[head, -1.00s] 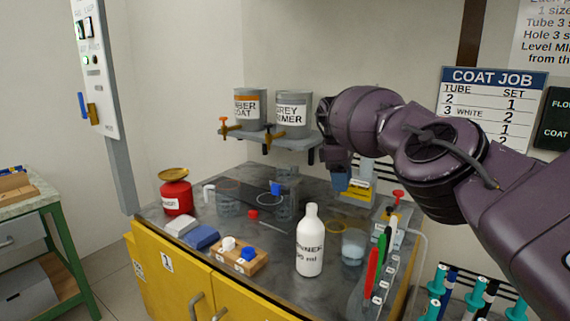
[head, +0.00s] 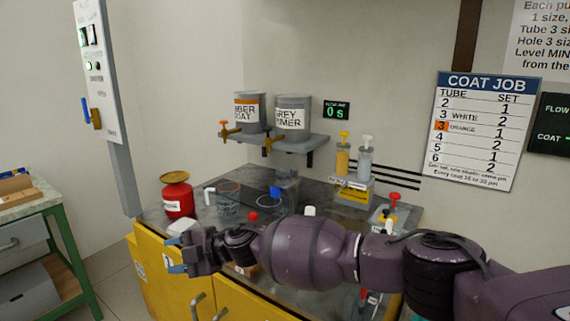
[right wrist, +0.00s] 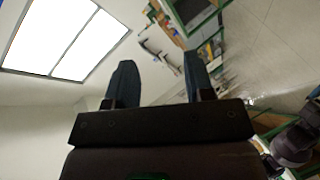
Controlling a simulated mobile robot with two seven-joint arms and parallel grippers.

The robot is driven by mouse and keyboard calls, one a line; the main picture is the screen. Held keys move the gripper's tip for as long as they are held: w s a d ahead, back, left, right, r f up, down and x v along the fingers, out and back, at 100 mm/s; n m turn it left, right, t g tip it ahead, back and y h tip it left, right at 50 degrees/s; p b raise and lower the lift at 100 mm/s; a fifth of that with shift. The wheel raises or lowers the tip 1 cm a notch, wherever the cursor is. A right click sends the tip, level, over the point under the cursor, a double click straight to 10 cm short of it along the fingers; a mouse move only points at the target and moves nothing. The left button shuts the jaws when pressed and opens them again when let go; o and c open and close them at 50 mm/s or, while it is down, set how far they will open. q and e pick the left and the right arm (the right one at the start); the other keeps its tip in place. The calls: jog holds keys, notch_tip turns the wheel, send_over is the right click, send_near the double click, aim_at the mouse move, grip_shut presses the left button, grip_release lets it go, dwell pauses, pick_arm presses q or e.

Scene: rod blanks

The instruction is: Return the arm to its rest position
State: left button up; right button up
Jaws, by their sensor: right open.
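My right arm stretches across the head view from the right, in front of the yellow cabinet. Its gripper (head: 174,255) points left, near the cabinet's front left. The right wrist view shows the two blue-grey fingers (right wrist: 160,85) apart with nothing between them. The arm hides much of the front of the worktop. My left gripper does not show in the head view; a dark purple part at the lower right of the wrist view cannot be made out.
A red can (head: 177,198) stands at the worktop's left end. Two paint pots (head: 292,118) sit on a wall shelf. A yellow pump bottle (head: 343,160) stands at the back. A green-framed bench (head: 62,215) is at the left, with open floor before the cabinet.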

jog(key=s+d+r+m+t+y+p, duration=0.2)
jog(key=s+d+r+m+t, duration=0.15)
jog(key=s+m+t, duration=0.4)
jog(key=s+d+f+m+t+h+p, duration=0.1)
jog(key=s+d+f+m+t+h, duration=0.25)
jog(key=d, duration=0.75)
jog(key=s+d+f+m+t+h+p, duration=0.1)
jog(key=s+d+f+m+h, duration=0.25)
jog(key=d+m, duration=0.55)
jog(key=s+d+f+m+t+h+p, duration=0.1)
jog(key=s+d+f+m+t+h, duration=0.2)
jog(key=d, duration=0.9)
pick_arm(q)
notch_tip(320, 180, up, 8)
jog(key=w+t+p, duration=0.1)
jog(key=p, duration=0.1)
pick_arm(e)
jog(key=s+d+f+m+g+h, duration=0.2)
jog(key=s+d+f, duration=0.4)
jog(key=s, duration=0.5)
jog(key=s+d+f+m+g+h, duration=0.2)
jog(key=s+d+f+g+h, duration=0.1)
jog(key=s+d+f, duration=0.4)
jog(key=s+d+h, duration=0.1)
jog(key=s+d, duration=0.1)
jog(key=s, duration=0.2)
jog(key=shift+f+m+g+h, duration=0.3)
jog(key=shift+m+g, duration=0.1)
